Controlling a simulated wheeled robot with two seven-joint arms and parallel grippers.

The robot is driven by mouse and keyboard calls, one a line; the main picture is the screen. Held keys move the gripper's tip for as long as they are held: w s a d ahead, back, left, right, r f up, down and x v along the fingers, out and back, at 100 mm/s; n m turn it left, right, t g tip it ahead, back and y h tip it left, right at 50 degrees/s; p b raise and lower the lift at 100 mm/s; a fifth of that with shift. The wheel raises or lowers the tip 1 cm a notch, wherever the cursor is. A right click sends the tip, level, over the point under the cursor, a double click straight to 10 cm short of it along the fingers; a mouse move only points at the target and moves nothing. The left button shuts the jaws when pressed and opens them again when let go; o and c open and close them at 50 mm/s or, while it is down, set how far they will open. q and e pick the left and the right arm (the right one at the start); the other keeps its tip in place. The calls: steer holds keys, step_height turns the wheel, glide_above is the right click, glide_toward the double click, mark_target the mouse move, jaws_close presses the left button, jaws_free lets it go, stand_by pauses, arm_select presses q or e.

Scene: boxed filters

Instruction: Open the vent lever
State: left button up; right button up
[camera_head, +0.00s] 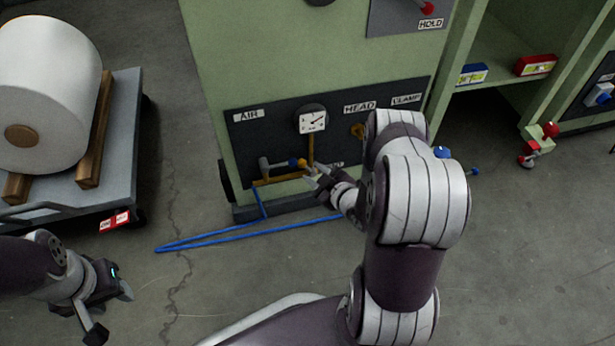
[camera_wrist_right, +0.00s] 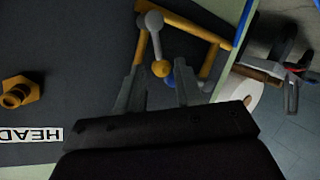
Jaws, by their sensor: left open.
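A grey lever with an orange ball tip (camera_head: 300,163) sits low on the dark panel, running sideways from its grey pivot (camera_head: 264,164). A label beside it is partly hidden by my right gripper, so I cannot read it fully. My right gripper (camera_head: 316,176) is just right of the ball tip. In the right wrist view the gripper's fingers (camera_wrist_right: 156,90) are apart, and the lever's orange ball (camera_wrist_right: 160,69) shows between their tips, with no visible contact. My left gripper (camera_head: 112,308) is open and empty over the floor at lower left.
Orange pipes (camera_head: 311,150) run beside the lever below a white gauge (camera_head: 312,121). An orange fitting (camera_head: 357,130) is under the HEAD label. A blue hose (camera_head: 240,231) lies on the floor. A cart (camera_head: 124,110) with a white roll (camera_head: 48,85) stands left.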

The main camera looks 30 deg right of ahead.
mark_target(305, 166)
steer(key=b+x, duration=0.1)
steer(key=x, duration=0.2)
steer(key=shift+f, duration=0.25)
steer(key=shift+w+b, duration=0.35)
steer(key=shift+w, duration=0.3)
arm_select(q)
step_height(305, 166, down, 3)
steer(key=shift+r, duration=0.15)
arm_select(e)
jaws_close()
